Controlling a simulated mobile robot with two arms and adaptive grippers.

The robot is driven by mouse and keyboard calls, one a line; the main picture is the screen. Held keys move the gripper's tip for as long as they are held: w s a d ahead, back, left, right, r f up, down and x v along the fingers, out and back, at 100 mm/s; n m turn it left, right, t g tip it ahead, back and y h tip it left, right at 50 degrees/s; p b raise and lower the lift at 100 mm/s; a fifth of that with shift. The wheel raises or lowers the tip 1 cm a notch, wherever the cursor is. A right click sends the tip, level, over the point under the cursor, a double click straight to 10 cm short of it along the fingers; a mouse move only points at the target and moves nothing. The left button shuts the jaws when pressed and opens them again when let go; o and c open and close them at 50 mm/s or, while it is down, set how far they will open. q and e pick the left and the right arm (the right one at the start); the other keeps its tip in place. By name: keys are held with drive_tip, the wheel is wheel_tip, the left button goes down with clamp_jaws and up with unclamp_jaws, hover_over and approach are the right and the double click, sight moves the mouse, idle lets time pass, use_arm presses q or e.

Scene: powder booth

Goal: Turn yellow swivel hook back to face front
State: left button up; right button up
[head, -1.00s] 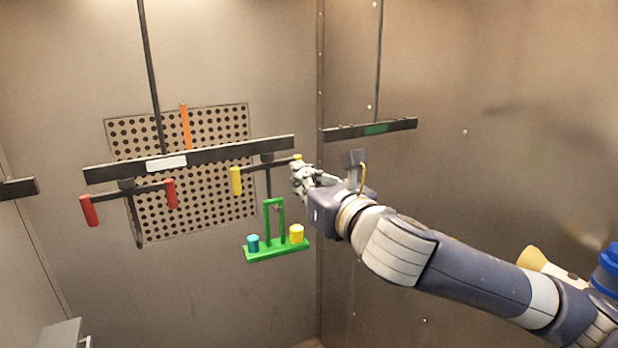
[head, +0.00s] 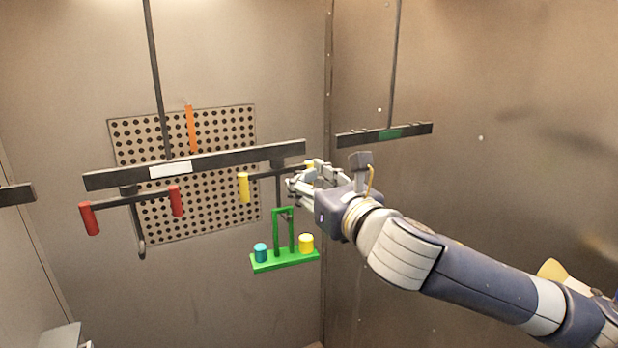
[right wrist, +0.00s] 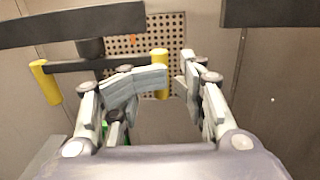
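The yellow swivel hook has a black crossbar with a yellow grip at each end, under a black overhead bar (head: 215,160). Its left yellow grip (head: 244,187) is clear in the head view; its right yellow grip (head: 309,165) is mostly hidden behind my right gripper (head: 300,186). In the right wrist view, the right yellow grip (right wrist: 160,73) appears between the open fingertips of my right gripper (right wrist: 172,80), with small gaps visible; contact is unclear. A green carrier (head: 285,262) with a blue and a yellow cylinder hangs below the hook. My left gripper is not in view.
A second swivel hook with red grips (head: 176,201) hangs at left on the same bar. A perforated panel (head: 215,220) is on the back wall. The space below the carrier looks clear.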

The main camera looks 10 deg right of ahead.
drive_tip(key=p+v, duration=0.1)
drive_tip(key=v, duration=0.8)
